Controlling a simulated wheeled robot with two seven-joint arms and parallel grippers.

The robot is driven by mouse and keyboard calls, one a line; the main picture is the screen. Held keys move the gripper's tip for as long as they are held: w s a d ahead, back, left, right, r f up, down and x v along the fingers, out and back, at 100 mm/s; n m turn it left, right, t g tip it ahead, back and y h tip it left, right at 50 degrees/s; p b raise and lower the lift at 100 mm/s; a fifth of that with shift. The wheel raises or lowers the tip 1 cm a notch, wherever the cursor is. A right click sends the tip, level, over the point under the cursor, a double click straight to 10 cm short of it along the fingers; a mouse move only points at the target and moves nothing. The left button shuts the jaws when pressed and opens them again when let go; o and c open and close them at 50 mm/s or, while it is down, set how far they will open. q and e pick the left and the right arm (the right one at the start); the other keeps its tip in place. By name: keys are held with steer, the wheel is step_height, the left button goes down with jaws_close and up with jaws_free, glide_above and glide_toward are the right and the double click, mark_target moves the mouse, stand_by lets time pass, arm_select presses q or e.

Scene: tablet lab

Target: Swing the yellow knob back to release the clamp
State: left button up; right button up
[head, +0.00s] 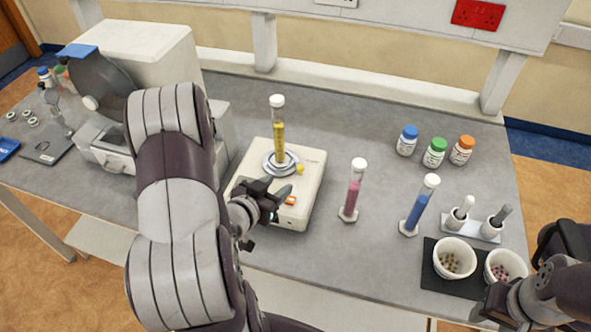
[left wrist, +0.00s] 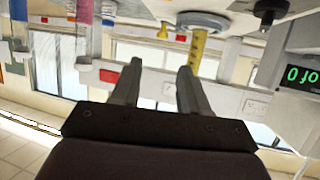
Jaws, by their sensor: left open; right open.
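The yellow knob (head: 299,169) sits on the cream tapping device (head: 309,186), at the right of the round clamp base (head: 280,163). A tall tube with yellow powder (head: 278,140) and a white cap stands upright in the clamp. The knob also shows in the upside-down left wrist view (left wrist: 163,31), beyond the fingertips. My left gripper (head: 283,193) is open over the device's front part, just in front of the knob, apart from it. Its two fingers (left wrist: 158,72) have nothing between them. My right gripper (head: 497,308) is at the lower right, away from the device.
An orange button (head: 290,200) is on the device's front. Tubes with pink (head: 353,192) and blue (head: 416,212) powder stand to the right. Capped bottles (head: 434,154), mortars and white bowls (head: 454,257) are further right. A white instrument (head: 150,60) stands left.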

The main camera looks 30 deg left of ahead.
mark_target(299, 168)
arm_select(q)
steer(key=p+x, duration=0.1)
steer(key=x, duration=1)
steer(key=shift+a+f+p, duration=0.15)
steer(key=shift+p, duration=0.15)
jaws_close()
steer(key=shift+a, duration=0.1)
